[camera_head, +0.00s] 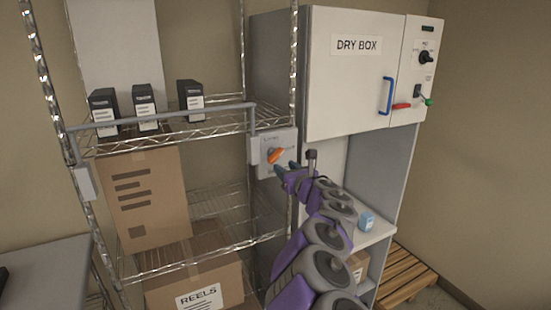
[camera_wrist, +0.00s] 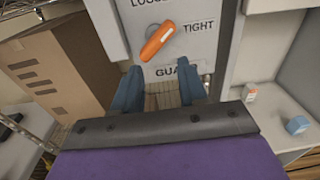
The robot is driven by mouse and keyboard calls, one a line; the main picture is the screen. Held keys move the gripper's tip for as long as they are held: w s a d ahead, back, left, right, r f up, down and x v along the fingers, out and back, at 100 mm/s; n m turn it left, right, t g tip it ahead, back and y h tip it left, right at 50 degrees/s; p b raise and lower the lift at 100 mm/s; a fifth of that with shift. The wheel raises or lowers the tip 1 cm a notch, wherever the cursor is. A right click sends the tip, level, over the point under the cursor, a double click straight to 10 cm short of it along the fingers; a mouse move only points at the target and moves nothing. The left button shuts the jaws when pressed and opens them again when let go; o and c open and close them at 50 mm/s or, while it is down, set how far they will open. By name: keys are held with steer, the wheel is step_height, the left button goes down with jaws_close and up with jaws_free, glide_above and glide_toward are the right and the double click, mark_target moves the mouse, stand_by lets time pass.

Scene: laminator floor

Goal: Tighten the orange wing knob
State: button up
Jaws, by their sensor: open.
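The orange wing knob (camera_head: 275,156) sits on a grey panel (camera_head: 262,146) fixed at the right end of the wire rack's guard bar. In the wrist view the knob (camera_wrist: 157,41) is tilted, its upper end toward the upper right and its lower end toward the lower left. The panel (camera_wrist: 200,48) reads "TIGHT" to the right of the knob, a partly cut-off "LOOSE" above it and a partly hidden "GUARD" below. My gripper (camera_wrist: 165,80) is open and empty, its two blue fingers apart below the knob and not around it. In the head view my gripper (camera_head: 285,168) is just below and right of the knob.
The guard bar (camera_head: 165,117) crosses the wire rack in front of several black boxes. Cardboard boxes (camera_head: 150,195) fill the lower shelves at left. The white dry box cabinet (camera_head: 350,95) stands at right, with a small blue item (camera_head: 367,220) on its shelf below.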

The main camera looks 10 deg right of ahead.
steer(key=b+v, duration=0.4)
steer(key=v, duration=0.6)
steer(key=shift+d+f, duration=0.2)
steer(key=shift+d, duration=0.15)
stand_by(0.5)
steer(key=shift+s, duration=0.1)
steer(key=shift+a, duration=0.1)
stand_by(0.4)
